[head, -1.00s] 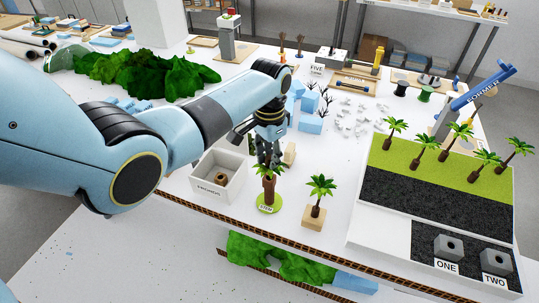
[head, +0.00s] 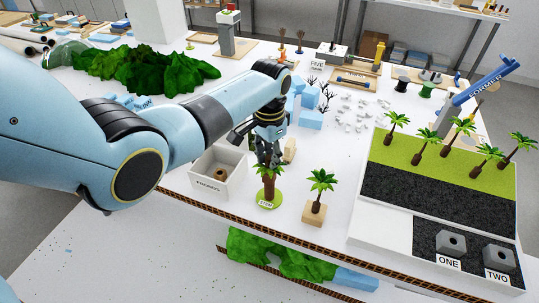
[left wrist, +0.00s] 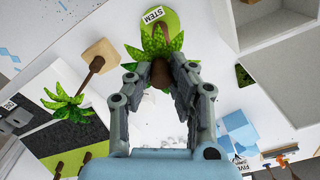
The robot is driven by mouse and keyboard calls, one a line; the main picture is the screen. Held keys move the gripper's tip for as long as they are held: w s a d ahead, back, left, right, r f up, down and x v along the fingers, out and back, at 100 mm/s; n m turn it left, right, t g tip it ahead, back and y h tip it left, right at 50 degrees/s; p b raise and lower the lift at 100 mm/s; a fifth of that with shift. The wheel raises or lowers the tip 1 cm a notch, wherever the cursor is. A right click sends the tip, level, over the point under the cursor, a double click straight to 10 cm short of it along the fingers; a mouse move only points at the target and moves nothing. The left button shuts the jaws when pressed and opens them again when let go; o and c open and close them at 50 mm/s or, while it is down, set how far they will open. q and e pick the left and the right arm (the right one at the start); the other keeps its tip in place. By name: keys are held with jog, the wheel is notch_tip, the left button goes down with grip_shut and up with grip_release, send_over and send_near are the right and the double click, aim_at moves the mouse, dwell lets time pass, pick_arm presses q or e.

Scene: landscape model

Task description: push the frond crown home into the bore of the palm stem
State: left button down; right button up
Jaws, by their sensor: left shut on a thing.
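The palm stem (head: 269,189) stands upright on its round green base marked STEM, near the table's front edge. My left gripper (head: 267,158) points down over it, shut on the frond crown (head: 266,170). In the left wrist view the fingertips (left wrist: 161,76) close on the crown's brown hub, and its green fronds (left wrist: 153,45) spread beyond them. The crown is at the stem's top, in line with it as far as I can see. The bore is hidden under the fronds, so I cannot tell how deep the crown sits. My right gripper is not in view.
The white FRONDS box (head: 226,187) stands close on the left with a brown ring inside. A finished palm on a wooden block (head: 313,213) stands close on the right. The landscape tray (head: 434,197) lies further right. A small wooden block (head: 290,150) is behind the gripper.

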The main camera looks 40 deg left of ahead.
aim_at(269, 157)
pick_arm(q)
jog(key=shift+f+b, duration=0.7)
jog(key=shift+f, duration=0.4)
jog(key=c, duration=1.1)
grip_release()
jog(key=shift+r, duration=0.15)
notch_tip(269, 157, up, 12)
jog(key=shift+f, duration=0.15)
